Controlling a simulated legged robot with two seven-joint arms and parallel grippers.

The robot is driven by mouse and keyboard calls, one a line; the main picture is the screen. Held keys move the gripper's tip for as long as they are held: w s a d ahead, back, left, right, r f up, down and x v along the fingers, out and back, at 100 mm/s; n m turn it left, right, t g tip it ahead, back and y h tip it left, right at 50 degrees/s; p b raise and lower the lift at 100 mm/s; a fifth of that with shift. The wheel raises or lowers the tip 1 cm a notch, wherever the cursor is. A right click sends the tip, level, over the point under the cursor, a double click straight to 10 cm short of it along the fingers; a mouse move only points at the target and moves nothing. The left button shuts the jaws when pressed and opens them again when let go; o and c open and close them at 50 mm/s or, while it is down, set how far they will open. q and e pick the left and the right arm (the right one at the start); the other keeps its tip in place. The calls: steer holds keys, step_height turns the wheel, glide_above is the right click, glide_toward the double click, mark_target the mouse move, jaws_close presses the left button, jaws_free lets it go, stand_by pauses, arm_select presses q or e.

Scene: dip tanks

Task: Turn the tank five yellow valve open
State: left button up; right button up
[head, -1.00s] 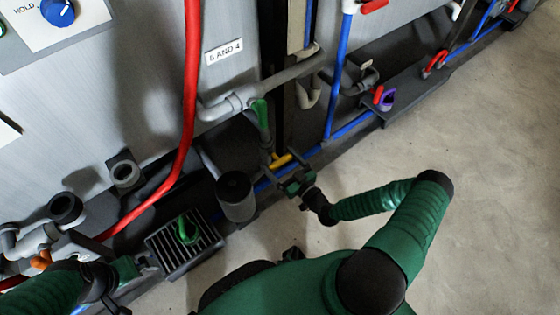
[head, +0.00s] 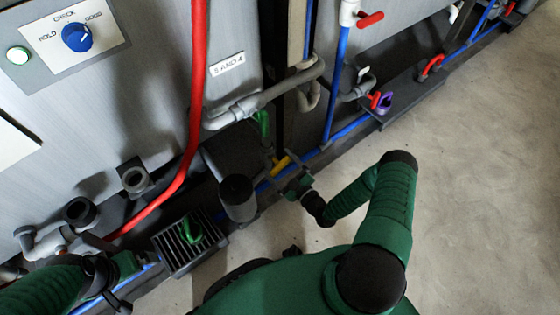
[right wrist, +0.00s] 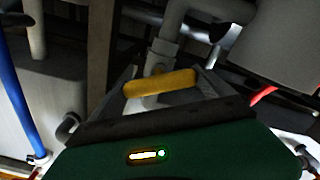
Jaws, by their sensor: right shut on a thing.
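The yellow valve handle (head: 281,165) sits low beside the grey pipework, next to the blue floor pipe. In the right wrist view the yellow handle (right wrist: 158,83) lies nearly level across a grey pipe fitting, between my finger tips. My right gripper (head: 286,175) is shut on it; it also shows in the right wrist view (right wrist: 166,86). The handle's far side and stem are partly hidden. My left gripper (head: 128,270) is at the lower left, by the black grate, away from the yellow valve. Its fingers are not clear.
A green handle (head: 262,124) hangs on the grey pipe just above the yellow one. A black cylinder (head: 237,197) and a grate with a green handle (head: 191,229) stand to the left. A red hose (head: 195,100) runs down the tank front. Clear floor lies right.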

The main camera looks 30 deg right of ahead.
steer(key=n+p, duration=0.1)
steer(key=n, duration=0.1)
steer(key=n+p, duration=0.4)
steer(key=shift+a+n, duration=0.25)
steer(key=shift+n, duration=0.05)
steer(key=n+p, duration=0.2)
steer(key=n, duration=0.1)
steer(key=shift+f, duration=0.15)
steer(key=shift+s+f+n+p, duration=0.15)
steer(key=shift+n+p, duration=0.3)
steer(key=shift+n, duration=0.75)
steer(key=shift+f, duration=0.1)
steer(key=o, duration=1.1)
